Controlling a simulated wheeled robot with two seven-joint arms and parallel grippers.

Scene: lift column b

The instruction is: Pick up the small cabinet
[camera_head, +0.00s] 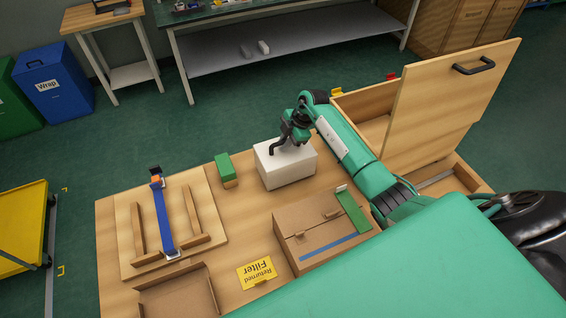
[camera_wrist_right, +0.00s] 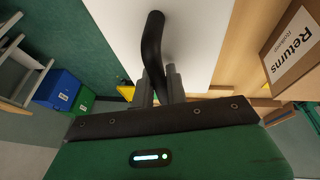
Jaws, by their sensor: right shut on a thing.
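The small cabinet (camera_head: 291,170) is a white box near the back edge of the wooden table, right of its middle. In the right wrist view its white face (camera_wrist_right: 195,40) fills the upper middle, with a bent black handle (camera_wrist_right: 152,45) on it. My right gripper (camera_head: 283,147) is above the cabinet in the head view. In the right wrist view its fingers (camera_wrist_right: 160,88) are closed around the handle. The head view does not clearly show whether the cabinet's underside touches the table. My left gripper is not in view.
The table (camera_head: 240,215) also holds a cardboard box (camera_head: 300,222), a green-topped block (camera_head: 224,164), a wooden jig with a blue bar (camera_head: 163,215), an open tray (camera_head: 178,290) and a yellow card (camera_head: 257,272). A wooden chest with raised lid (camera_head: 440,90) stands right.

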